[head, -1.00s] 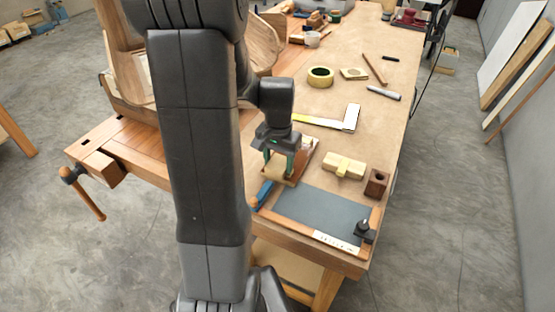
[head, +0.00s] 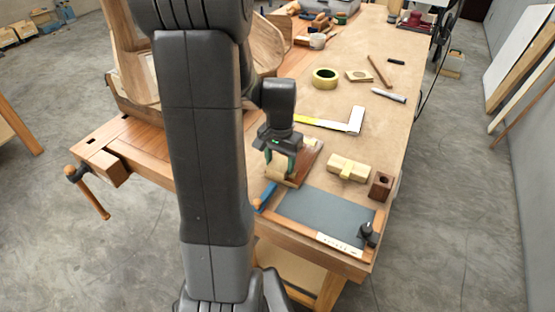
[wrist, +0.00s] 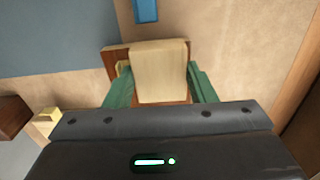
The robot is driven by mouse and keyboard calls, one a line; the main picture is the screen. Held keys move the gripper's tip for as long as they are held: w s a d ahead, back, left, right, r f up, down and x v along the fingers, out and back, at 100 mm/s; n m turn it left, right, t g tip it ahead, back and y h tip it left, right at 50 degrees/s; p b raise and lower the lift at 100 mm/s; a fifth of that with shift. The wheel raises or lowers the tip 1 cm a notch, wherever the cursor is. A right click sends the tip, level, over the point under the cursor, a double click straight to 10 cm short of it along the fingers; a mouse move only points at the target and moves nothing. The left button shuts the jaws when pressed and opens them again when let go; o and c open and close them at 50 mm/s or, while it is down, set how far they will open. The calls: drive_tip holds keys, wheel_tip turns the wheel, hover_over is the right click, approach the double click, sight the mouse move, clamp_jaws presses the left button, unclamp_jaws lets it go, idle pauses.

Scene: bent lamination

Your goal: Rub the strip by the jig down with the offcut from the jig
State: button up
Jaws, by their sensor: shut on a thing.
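My gripper (head: 281,170) is over a reddish-brown wooden board (head: 309,158) near the bench's left edge. Its green fingers are shut on a pale wooden block (wrist: 162,72), which I take for the offcut. The block sits between the fingers in the wrist view, over the end of the brown board (wrist: 112,56). The block's underside and whatever it touches are hidden. A pale block with a narrower crosspiece (head: 348,168) lies apart, to the right of the board. I cannot tell for certain which piece is the jig or the strip.
A blue-handled tool (head: 266,196) lies just in front of the board. Bare bench top lies between.

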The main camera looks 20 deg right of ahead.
drive_tip(key=shift+s+d, duration=0.25)
drive_tip(key=shift+s, duration=0.1)
drive_tip(key=shift+w+a, duration=0.5)
drive_tip(key=shift+w, duration=0.15)
drive_tip(key=shift+s, duration=0.1)
drive_tip(key=shift+s+d, duration=0.5)
drive_tip(key=shift+s, duration=0.05)
idle(0.3)
drive_tip(key=shift+r+p, duration=2.3)
drive_tip(key=shift+r, duration=0.7)
